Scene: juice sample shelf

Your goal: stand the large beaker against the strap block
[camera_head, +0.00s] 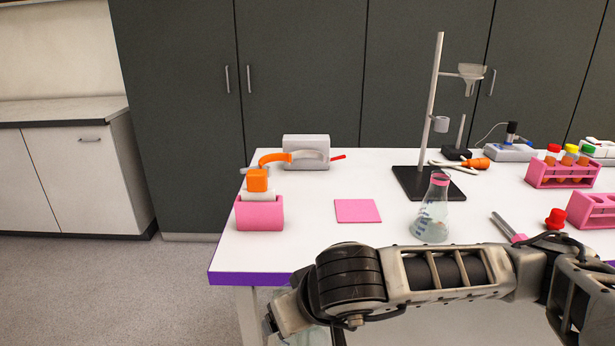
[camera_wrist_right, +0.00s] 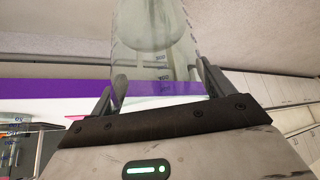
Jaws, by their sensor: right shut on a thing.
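The large beaker (camera_wrist_right: 155,60), clear glass with printed volume marks, is between the fingers of my right gripper (camera_wrist_right: 160,88) in the right wrist view. The gripper is shut on it. In the head view my right arm reaches in from the right across the table's front edge, and the beaker is mostly hidden low behind the arm. The strap block seems to be the light grey block (camera_head: 306,143) at the back left of the table, with an orange strap (camera_head: 274,158) at its front. The beaker is well apart from it. My left gripper is not in view.
A pink holder (camera_head: 259,214) with an orange-topped item stands at the table's left edge. A pink square (camera_head: 357,211) lies mid-table. A conical flask (camera_head: 432,215), a stand (camera_head: 434,110) and pink tube racks (camera_head: 562,173) stand rightward. White tabletop between block and square is clear.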

